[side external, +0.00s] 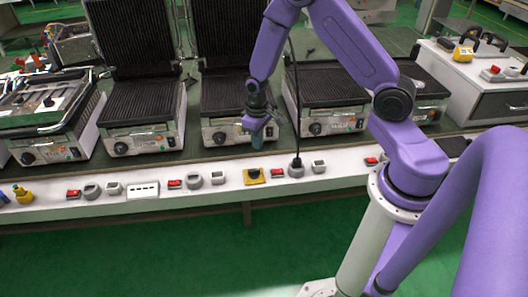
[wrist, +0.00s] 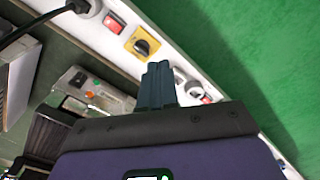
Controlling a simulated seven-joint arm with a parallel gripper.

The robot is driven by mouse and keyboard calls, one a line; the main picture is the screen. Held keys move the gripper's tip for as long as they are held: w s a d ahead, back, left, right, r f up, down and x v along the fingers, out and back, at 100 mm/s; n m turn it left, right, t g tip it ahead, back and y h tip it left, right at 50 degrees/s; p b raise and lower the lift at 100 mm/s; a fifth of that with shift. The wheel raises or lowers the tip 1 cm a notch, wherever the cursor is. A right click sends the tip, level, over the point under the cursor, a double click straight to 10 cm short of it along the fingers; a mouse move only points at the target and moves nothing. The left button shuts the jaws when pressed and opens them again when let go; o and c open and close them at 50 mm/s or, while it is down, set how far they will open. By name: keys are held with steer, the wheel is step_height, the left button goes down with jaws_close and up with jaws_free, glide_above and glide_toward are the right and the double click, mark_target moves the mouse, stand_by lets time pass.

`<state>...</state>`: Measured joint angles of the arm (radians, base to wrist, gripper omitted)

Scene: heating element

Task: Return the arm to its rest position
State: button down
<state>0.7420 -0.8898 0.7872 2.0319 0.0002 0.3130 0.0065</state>
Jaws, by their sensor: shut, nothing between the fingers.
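My purple arm reaches over the front of the bench, and my gripper (side external: 257,145) hangs in front of the grill in the middle. In the wrist view, my gripper (wrist: 158,72) has its two dark fingers together, with nothing between them. It is over the white control rail (side external: 222,183), near a yellow-plated black knob (wrist: 142,43). That knob also shows in the side view (side external: 254,176), just below the gripper. No contact with the rail or the grill can be made out.
Several contact grills, such as the middle one (side external: 238,93), line the bench with some lids raised. The rail carries red switches (side external: 175,184) and grey sockets; a black cable runs to a plug (side external: 296,167). Green floor (side external: 130,255) in front is clear.

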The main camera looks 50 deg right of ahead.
steer(key=s+a+r+n, duration=0.5)
steer(key=s+a+r, duration=0.55)
steer(key=r, duration=0.25)
steer(key=s+r+n, duration=0.3)
steer(key=s+r, duration=0.1)
steer(key=s, duration=0.4)
steer(key=s+d+r+n, duration=0.1)
steer(key=s+r+n, duration=0.2)
steer(key=s, duration=0.5)
steer(key=shift+s+r, duration=0.2)
steer(key=shift+r, duration=0.3)
